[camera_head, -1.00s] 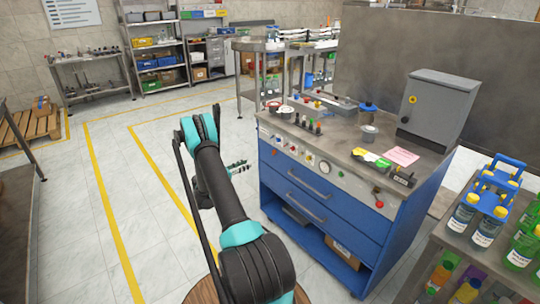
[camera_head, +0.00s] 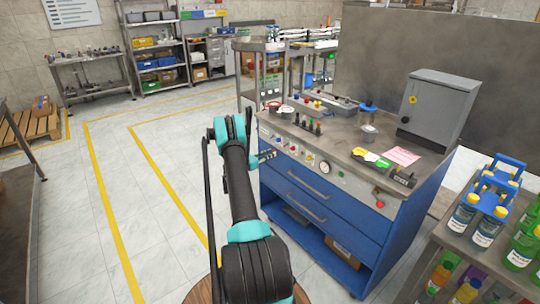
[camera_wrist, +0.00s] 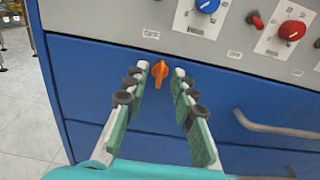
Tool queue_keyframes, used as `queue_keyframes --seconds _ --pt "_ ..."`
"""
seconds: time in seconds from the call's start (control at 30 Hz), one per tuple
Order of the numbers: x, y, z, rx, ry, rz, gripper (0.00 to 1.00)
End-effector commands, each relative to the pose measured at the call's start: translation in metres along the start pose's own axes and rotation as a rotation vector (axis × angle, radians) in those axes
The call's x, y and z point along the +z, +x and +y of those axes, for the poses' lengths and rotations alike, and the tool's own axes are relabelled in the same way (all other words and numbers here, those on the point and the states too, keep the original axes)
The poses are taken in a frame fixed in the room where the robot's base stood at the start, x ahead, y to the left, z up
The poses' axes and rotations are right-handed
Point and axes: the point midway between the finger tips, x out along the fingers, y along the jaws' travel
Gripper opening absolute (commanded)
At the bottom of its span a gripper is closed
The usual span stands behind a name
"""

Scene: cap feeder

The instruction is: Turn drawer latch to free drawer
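The orange drawer latch (camera_wrist: 160,73) sits on the blue drawer front (camera_wrist: 85,85), just below the grey control panel, in the wrist view. Its lever looks roughly upright. My gripper (camera_wrist: 161,69) is open, with one fingertip on each side of the latch; I cannot tell whether either touches it. In the head view my gripper (camera_head: 267,155) is at the left end of the blue cabinet (camera_head: 345,222), near the top drawer. The latch is too small or hidden to make out there.
A drawer handle (camera_wrist: 275,128) is to the right of the fingers. Blue and red knobs (camera_wrist: 207,5) (camera_wrist: 292,30) stick out of the panel above. A red-knobbed lever (camera_head: 379,204) is at the panel's right end. The floor left of the cabinet is clear.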

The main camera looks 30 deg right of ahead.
Motion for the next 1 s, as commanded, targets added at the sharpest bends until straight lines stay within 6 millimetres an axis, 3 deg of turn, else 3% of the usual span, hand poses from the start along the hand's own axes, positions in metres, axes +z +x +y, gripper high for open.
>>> queue_keyframes --seconds 0.37,0.57,1.0 --pt "0.0 0.005 -0.0003 -0.001 0.0 0.0 0.25" --pt "0.0 0.0049 -0.0003 -0.001 0.0 0.0 0.0" --pt "0.0 0.0047 -0.0005 -0.001 0.021 0.0 0.0"
